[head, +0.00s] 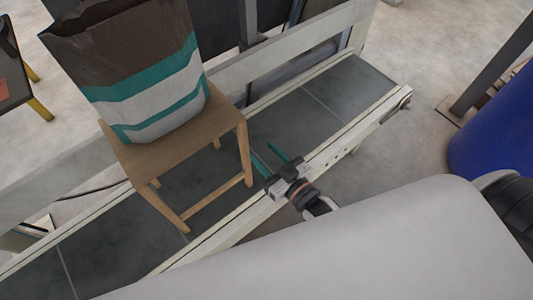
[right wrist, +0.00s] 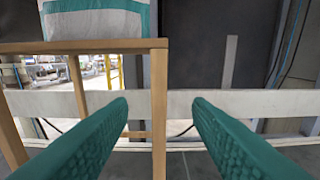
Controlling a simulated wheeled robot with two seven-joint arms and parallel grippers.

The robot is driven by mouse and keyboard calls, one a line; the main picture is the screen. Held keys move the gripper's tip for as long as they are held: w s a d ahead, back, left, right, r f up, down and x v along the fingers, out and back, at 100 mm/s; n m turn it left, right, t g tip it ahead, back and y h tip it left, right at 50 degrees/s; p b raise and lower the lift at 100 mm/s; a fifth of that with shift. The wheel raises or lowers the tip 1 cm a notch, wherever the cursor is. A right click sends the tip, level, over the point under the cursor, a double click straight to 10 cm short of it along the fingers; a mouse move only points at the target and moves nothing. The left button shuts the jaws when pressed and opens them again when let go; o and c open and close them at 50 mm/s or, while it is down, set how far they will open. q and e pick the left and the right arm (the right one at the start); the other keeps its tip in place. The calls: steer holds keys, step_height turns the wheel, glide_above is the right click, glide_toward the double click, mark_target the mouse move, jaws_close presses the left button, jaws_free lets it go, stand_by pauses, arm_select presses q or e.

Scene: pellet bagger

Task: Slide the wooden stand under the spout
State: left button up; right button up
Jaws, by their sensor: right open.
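The wooden stand (head: 172,154) stands upright on the dark conveyor belt in the head view. A brown, white and teal bag (head: 160,88) stands on its top, leaning a little. My right gripper (head: 265,151) is open beside the stand's right-hand leg, its teal fingers pointing toward the far side of the belt. In the right wrist view, the stand's leg (right wrist: 159,115) shows between the two spread fingers (right wrist: 161,105), and I see no grip on it. The bag's lower part (right wrist: 97,18) shows above the stand's top. I cannot make out the spout. My left gripper is not in view.
The conveyor belt (head: 295,117) is clear to the right of the stand, with pale rails along both sides. A grey machine frame (head: 285,50) stands behind it. A blue drum (head: 495,130) stands on the floor at the right.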

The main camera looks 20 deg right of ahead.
mark_target(244, 131)
steer(key=shift+r, duration=0.65)
steer(key=x, duration=1.2)
steer(key=shift+r+p, duration=0.15)
steer(key=shift+p, duration=0.2)
steer(key=shift+c, duration=0.4)
jaws_close()
